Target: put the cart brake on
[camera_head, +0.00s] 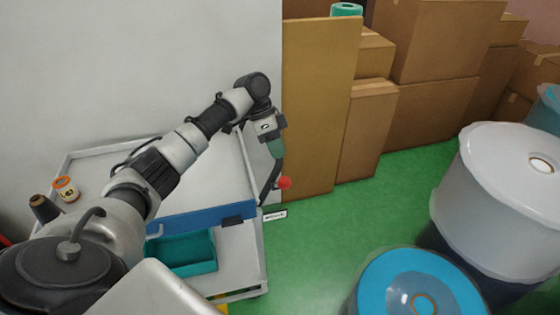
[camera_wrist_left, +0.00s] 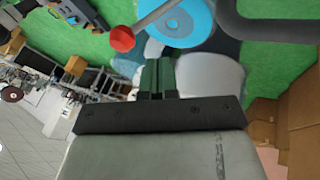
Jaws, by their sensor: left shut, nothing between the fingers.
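The cart (camera_head: 242,250) stands at the left, with a pale top, a blue front band and a black curved handle (camera_head: 268,184) at its right end. A red ball knob (camera_head: 285,183), which looks like the brake lever's end, sits beside that handle. My left gripper (camera_head: 277,150) points down just above the knob, shut and empty. In the left wrist view its green fingers (camera_wrist_left: 158,66) are together, and the red knob (camera_wrist_left: 122,38) on a grey rod (camera_wrist_left: 155,17) is up and left of them, apart. My right gripper is not in view.
A dark bottle-like item (camera_head: 42,207) and an orange-and-white jar (camera_head: 65,188) are on the cart. A teal bin (camera_head: 185,255) is on its lower shelf. Boxes (camera_head: 365,130) line the back.

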